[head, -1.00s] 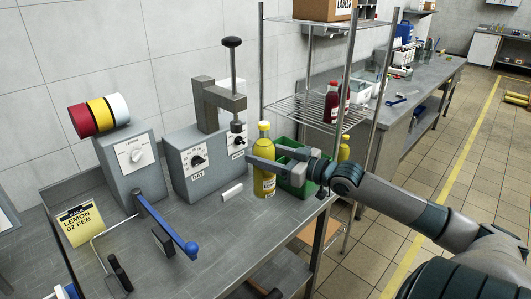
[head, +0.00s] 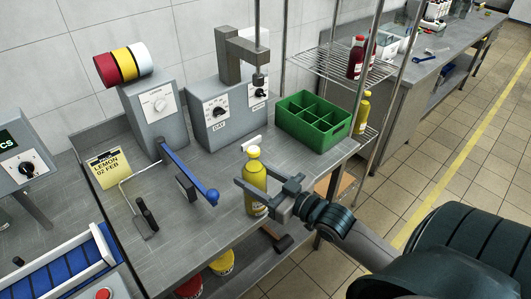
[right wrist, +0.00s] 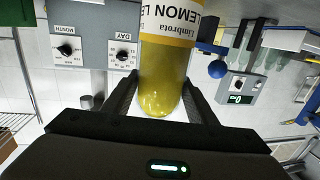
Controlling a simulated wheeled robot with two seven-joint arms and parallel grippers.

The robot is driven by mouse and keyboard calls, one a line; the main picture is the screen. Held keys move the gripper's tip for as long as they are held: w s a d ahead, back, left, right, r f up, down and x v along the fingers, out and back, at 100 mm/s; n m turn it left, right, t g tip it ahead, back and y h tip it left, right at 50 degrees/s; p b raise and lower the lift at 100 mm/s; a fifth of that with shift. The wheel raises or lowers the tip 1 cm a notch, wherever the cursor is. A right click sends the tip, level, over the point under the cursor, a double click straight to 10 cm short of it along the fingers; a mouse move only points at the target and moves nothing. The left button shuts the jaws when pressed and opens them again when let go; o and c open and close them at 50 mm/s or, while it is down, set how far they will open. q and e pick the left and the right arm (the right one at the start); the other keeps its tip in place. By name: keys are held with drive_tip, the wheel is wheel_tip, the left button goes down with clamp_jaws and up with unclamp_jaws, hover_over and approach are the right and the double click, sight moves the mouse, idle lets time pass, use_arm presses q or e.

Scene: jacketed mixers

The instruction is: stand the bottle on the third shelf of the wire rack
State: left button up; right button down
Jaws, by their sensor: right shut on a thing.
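The wire rack (head: 322,63) stands at the upper right. One of its shelves holds red bottles (head: 357,60); a yellow bottle (head: 362,112) stands lower down. The rack's top is out of view. My left gripper is not in view.
An empty green divided crate (head: 312,124) sits on the bench between the bottle and the rack. A blue-handled lever (head: 188,172) and a grey machine with dials (head: 230,112) are to the left and behind. Open tiled floor lies on the right.

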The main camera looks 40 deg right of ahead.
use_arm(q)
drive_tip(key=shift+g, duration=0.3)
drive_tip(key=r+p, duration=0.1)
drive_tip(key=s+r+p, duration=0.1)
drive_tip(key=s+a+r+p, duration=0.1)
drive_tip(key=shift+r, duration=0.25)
use_arm(e)
drive_tip(key=s+a+r+m+h, duration=0.1)
drive_tip(key=s+a+r+h, duration=0.1)
drive_tip(key=a, duration=0.3)
drive_tip(key=s+a+r+m+h, duration=0.1)
drive_tip(key=s+a+r+h, duration=0.1)
drive_tip(key=a+r, duration=0.3)
drive_tip(key=shift+s+a+m+t, duration=0.4)
drive_tip(key=shift+s+a, duration=0.05)
drive_tip(key=shift+s, duration=0.4)
drive_tip(key=shift+r, duration=0.1)
